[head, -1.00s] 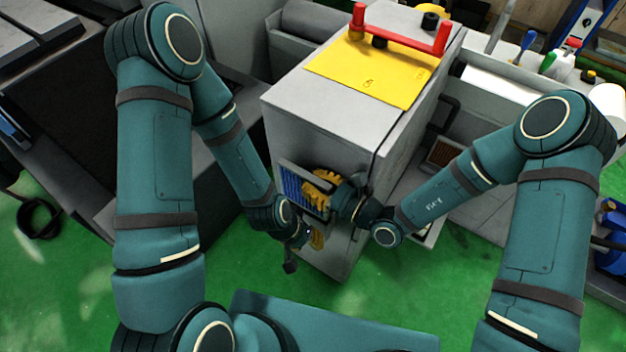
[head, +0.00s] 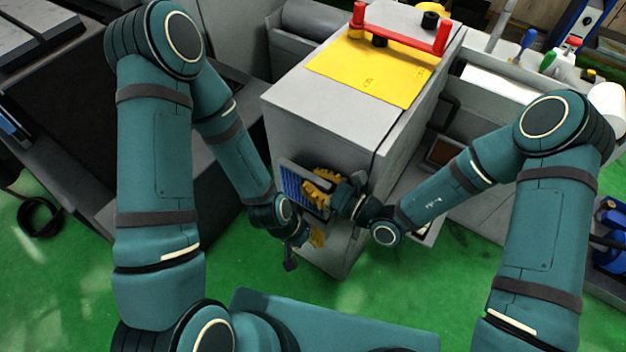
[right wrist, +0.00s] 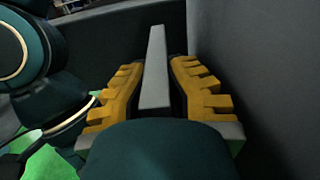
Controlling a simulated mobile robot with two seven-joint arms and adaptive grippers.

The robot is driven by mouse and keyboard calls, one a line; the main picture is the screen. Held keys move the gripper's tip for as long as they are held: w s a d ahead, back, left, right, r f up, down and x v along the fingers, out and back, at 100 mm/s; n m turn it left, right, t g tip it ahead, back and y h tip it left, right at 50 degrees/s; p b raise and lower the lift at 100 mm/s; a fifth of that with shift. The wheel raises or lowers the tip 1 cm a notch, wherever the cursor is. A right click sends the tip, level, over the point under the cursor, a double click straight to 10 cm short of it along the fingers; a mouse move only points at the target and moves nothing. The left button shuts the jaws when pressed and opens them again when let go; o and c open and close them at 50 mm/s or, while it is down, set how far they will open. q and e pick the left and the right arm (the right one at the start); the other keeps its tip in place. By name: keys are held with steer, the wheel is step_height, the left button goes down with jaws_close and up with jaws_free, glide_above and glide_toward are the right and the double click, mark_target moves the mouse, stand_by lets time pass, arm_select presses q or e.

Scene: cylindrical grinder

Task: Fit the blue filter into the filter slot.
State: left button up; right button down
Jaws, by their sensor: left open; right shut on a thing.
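The blue filter (head: 291,184), a blue panel in a grey frame, is at the front of the grey cabinet (head: 325,140). My right gripper (head: 318,188) is shut on it from the right. In the right wrist view, the filter shows edge-on as a grey bar (right wrist: 155,70) between the yellow fingers of my right gripper (right wrist: 155,98). My left gripper (head: 314,238) is open and empty, just below the filter. I cannot make out the filter slot; the filter and grippers cover that part of the cabinet front. Whether the filter touches the cabinet is unclear.
A yellow plate (head: 370,72) and a red handle (head: 400,33) are on top of the cabinet. A dark machine bed (head: 85,115) lies to the left. Tools stand at the upper right. The green floor (head: 200,275) in front is open around my arms.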

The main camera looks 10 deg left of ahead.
mark_target(313, 207)
steer(key=shift+p, duration=0.3)
stand_by(0.8)
steer(key=shift+f+b, duration=2)
steer(key=shift+f, duration=1.05)
steer(key=shift+f+b, duration=0.4)
steer(key=shift+f, duration=1)
steer(key=shift+f, duration=1.35)
steer(key=c, duration=1.1)
jaws_free()
steer(key=shift+o, duration=0.2)
steer(key=v, duration=1.2)
